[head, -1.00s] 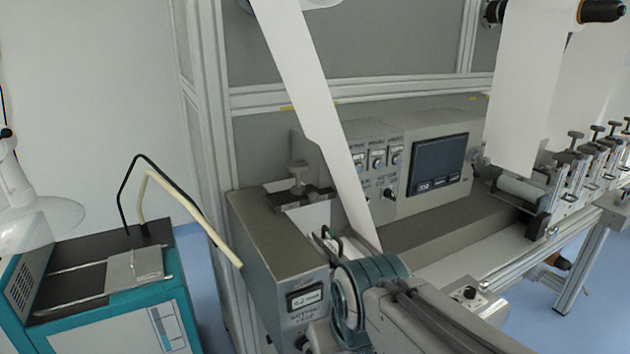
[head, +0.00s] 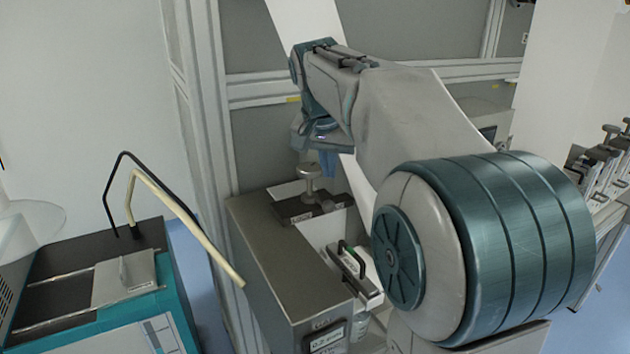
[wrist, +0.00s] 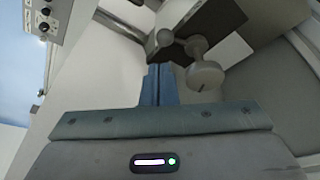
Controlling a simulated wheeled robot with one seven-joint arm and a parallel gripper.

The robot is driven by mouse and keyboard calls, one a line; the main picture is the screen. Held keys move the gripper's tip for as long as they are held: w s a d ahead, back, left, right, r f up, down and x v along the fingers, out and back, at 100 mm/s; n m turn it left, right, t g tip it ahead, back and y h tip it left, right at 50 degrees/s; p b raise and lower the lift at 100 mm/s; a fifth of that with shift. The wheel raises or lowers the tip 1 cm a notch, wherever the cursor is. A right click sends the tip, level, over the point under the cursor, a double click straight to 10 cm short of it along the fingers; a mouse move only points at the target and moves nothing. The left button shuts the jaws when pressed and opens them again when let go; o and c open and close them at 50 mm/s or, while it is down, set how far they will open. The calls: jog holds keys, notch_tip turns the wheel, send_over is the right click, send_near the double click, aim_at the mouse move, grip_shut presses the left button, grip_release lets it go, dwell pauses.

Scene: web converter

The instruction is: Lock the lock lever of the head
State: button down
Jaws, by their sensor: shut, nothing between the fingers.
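A grey upright post with a round knob (head: 309,178) stands on a dark block (head: 303,210) on top of the grey cabinet; I cannot tell if it is the lock lever. It also shows in the wrist view as a knobbed grey piece (wrist: 201,66) beside a dark block (wrist: 222,18). A black handle (head: 351,258) sits on a metal piece lower at the cabinet's right edge. My gripper (head: 328,172) points down, blue fingers together and empty, just right of the knob. In the wrist view the shut fingers (wrist: 159,72) are left of the knob, apparently apart from it.
The grey cabinet (head: 268,262) has a small display (head: 327,340) at its front. A white web hangs behind my wrist. A teal machine (head: 185,318) with bent black and cream rods stands at left. My arm hides much of the right side.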

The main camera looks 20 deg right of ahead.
aim_at(318, 201)
jog(key=shift+w+d+r+m, duration=0.1)
jog(key=shift+w+r+m, duration=0.1)
jog(key=shift+w, duration=0.35)
jog(key=shift+w+d+r+m, duration=0.1)
jog(key=shift+w+r, duration=0.1)
jog(key=shift+w, duration=0.3)
jog(key=p+x, duration=0.1)
jog(key=x, duration=0.9)
